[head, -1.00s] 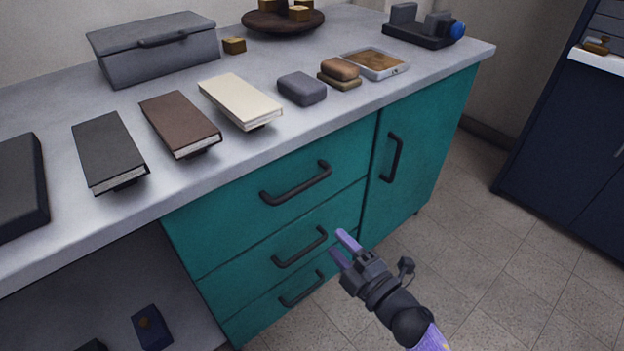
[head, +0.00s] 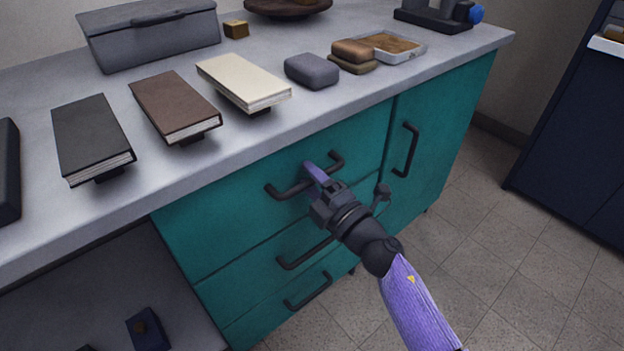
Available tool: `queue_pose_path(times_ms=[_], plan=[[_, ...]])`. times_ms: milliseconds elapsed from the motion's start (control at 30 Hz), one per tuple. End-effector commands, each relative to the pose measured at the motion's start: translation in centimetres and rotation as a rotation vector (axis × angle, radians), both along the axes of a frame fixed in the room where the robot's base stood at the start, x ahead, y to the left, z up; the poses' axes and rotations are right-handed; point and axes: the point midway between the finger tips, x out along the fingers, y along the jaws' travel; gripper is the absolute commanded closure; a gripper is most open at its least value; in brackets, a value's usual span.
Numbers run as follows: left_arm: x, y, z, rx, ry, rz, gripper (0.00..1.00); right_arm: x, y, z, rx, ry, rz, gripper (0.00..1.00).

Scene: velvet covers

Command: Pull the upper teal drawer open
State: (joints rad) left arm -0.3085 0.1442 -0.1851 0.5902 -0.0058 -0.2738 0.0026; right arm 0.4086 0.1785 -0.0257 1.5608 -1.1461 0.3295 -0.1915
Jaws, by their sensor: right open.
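The upper teal drawer (head: 232,217) is closed, its front flush with the cabinet under the grey counter. Its dark bar handle (head: 285,192) runs across the front. My right gripper (head: 312,172) is at the middle of this handle, with its purple fingers open. One finger shows over the handle; the other is hidden, so I cannot tell whether the bar lies between them. My left gripper is not in view.
Two lower drawers with dark handles (head: 306,252) sit below, and a teal door (head: 440,130) is to the right. Books, including a cream one (head: 240,80), and a grey block (head: 312,71) lie near the counter's front edge. The floor (head: 480,240) at right is clear.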

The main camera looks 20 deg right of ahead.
Motion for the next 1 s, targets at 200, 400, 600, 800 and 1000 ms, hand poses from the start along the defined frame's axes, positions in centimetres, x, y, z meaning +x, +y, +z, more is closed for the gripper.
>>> queue_pose_path(times_ms=[200,400,600,800,1000], plan=[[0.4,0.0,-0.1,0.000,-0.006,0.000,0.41,0.0,0.0,0.0,0.000,0.000,0.000,0.83],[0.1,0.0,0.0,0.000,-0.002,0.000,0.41,0.0,0.0,-0.1,0.001,0.001,0.000,1.00],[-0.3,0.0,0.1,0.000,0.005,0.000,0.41,0.0,0.0,-0.1,0.001,0.001,-0.001,1.00],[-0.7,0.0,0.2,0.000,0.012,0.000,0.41,0.0,0.0,-0.1,0.000,0.002,-0.001,1.00],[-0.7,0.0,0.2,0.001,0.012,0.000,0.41,-0.1,0.0,-0.1,0.000,0.002,-0.001,1.00]])
